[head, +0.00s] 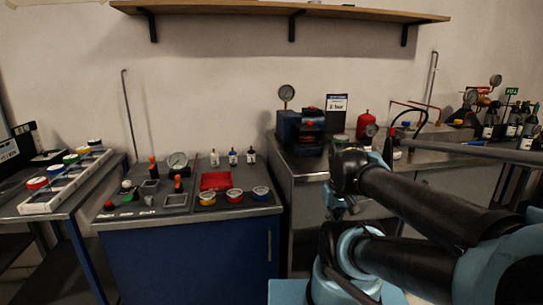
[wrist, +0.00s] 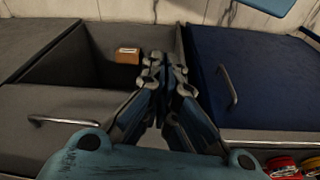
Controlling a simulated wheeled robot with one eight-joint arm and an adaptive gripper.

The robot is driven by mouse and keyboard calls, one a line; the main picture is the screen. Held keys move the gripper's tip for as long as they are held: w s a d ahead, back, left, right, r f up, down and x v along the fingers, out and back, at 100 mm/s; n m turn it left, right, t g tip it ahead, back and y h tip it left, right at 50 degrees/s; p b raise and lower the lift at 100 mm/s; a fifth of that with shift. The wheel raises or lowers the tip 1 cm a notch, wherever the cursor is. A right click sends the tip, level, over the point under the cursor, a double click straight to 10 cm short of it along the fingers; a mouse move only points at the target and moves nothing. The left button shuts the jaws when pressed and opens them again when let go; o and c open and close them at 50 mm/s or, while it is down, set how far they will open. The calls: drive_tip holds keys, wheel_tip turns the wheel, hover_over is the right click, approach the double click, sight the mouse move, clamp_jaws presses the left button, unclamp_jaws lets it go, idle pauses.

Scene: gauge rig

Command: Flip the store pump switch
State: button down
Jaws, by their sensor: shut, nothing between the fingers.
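My gripper (wrist: 165,65) is shut and empty in the wrist view, its fingertips together in front of an open-topped grey compartment (wrist: 80,80). I cannot pick out the store pump switch for certain in either view. In the head view, a blue bench cabinet (head: 190,255) carries small fittings with orange-topped levers (head: 178,183), a round gauge (head: 177,160) and a red knob (head: 109,205). Labels there are too small to read. My arm fills the right front of the head view and hides part of the metal bench.
A blue machine with a gauge (head: 286,93) and a red canister (head: 366,124) stand on the metal bench (head: 310,165). A white rack (head: 52,192) with coloured caps is at left. In the wrist view, a small brown box (wrist: 128,56) lies in the compartment; a blue panel (wrist: 255,75) has a handle.

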drive_tip(key=w+d+r+n+t+y, duration=0.1)
drive_tip(key=w+r+t, duration=0.2)
drive_tip(key=w+r, duration=1.7)
drive_tip(key=w+d+r+n+t, duration=0.1)
drive_tip(key=w+r+t, duration=0.2)
drive_tip(key=w+r, duration=1.8)
drive_tip(key=w, duration=0.4)
drive_tip(key=shift+t+y, duration=0.3)
drive_tip(key=shift+y, duration=0.1)
drive_tip(key=shift+w, duration=0.1)
drive_tip(key=shift+f, duration=0.1)
hover_over(314, 108)
drive_tip(key=f, duration=0.7)
drive_tip(key=shift+w+a+f, duration=0.1)
drive_tip(key=shift+w+a, duration=0.05)
drive_tip(key=shift+w, duration=0.1)
wheel_tip(314, 108, down, 3)
drive_tip(key=shift+s+f, duration=0.1)
drive_tip(key=shift+f, duration=0.35)
